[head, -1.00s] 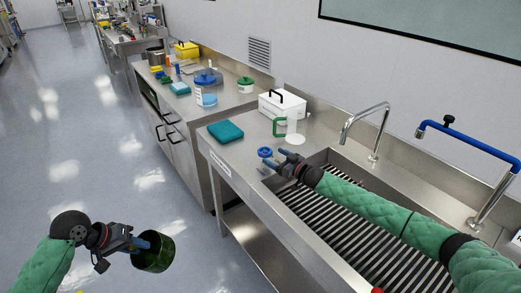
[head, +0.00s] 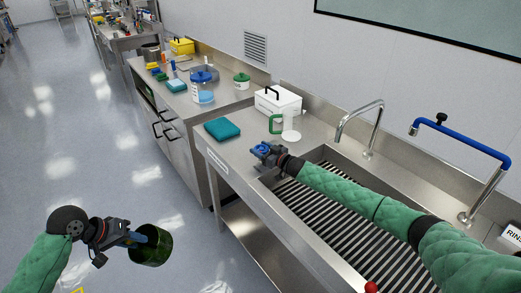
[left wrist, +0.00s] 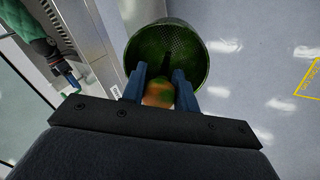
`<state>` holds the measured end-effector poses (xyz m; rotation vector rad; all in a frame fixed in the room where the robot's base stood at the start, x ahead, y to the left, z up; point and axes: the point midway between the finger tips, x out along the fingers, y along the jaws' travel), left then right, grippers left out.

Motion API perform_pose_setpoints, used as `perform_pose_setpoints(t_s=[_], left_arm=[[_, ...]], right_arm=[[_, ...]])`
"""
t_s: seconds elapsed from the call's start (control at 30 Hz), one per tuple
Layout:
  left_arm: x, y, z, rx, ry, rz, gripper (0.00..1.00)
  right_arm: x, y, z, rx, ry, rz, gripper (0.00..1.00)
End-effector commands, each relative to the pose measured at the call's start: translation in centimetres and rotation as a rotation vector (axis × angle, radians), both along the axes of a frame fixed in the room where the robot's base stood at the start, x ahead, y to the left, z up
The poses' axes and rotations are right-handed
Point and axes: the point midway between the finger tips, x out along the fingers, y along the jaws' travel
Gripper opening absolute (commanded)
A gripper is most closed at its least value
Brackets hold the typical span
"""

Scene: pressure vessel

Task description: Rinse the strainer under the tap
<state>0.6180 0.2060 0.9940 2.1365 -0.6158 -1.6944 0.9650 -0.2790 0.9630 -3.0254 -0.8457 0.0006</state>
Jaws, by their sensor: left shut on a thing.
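The strainer (head: 153,247) is a dark green, mesh-walled cup. My left gripper (head: 138,240) is shut on it and holds it above the floor, left of the sink bench. In the left wrist view the strainer (left wrist: 150,40) shows its perforated inside, with an orange and green handle part (left wrist: 158,94) between the blue fingers. A blue swing tap (head: 460,140) with a black knob stands at the right, behind the sink (head: 330,225). A plain steel tap (head: 345,125) stands left of it.
A RINSE label (head: 512,236) is partly visible at right. My right arm crosses the slatted sink. The floor at left is clear.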

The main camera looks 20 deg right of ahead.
Motion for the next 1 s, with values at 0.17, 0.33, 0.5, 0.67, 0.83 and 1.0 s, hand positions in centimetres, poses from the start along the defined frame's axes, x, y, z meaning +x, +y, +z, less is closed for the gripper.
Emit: perform_pose_setpoints(t_s=[0.17, 0.33, 0.5, 0.67, 0.83, 1.0], left_arm=[[0.0, 0.0, 0.0, 0.000, -0.001, 0.001, 0.00], [0.0, 0.0, -0.6, 0.000, -0.001, 0.001, 0.00], [0.0, 0.0, -1.3, 0.000, -0.001, 0.001, 0.00], [0.0, 0.0, -2.0, 0.000, -0.001, 0.001, 0.00], [0.0, 0.0, -2.6, 0.000, 0.000, 0.000, 0.00], [0.0, 0.0, -3.1, 0.000, -0.001, 0.001, 0.00]], right_arm=[[0.0, 0.0, 0.0, 0.000, 0.000, 0.001, 0.34], [0.1, 0.0, 0.0, -0.002, -0.004, 0.030, 0.34], [0.2, 0.0, 0.0, -0.003, -0.004, 0.085, 0.34], [0.2, 0.0, 0.1, -0.003, -0.005, 0.140, 0.34], [0.1, 0.0, 0.0, -0.002, -0.004, 0.203, 0.34], [0.1, 0.0, 0.0, -0.001, -0.004, 0.265, 0.34]])
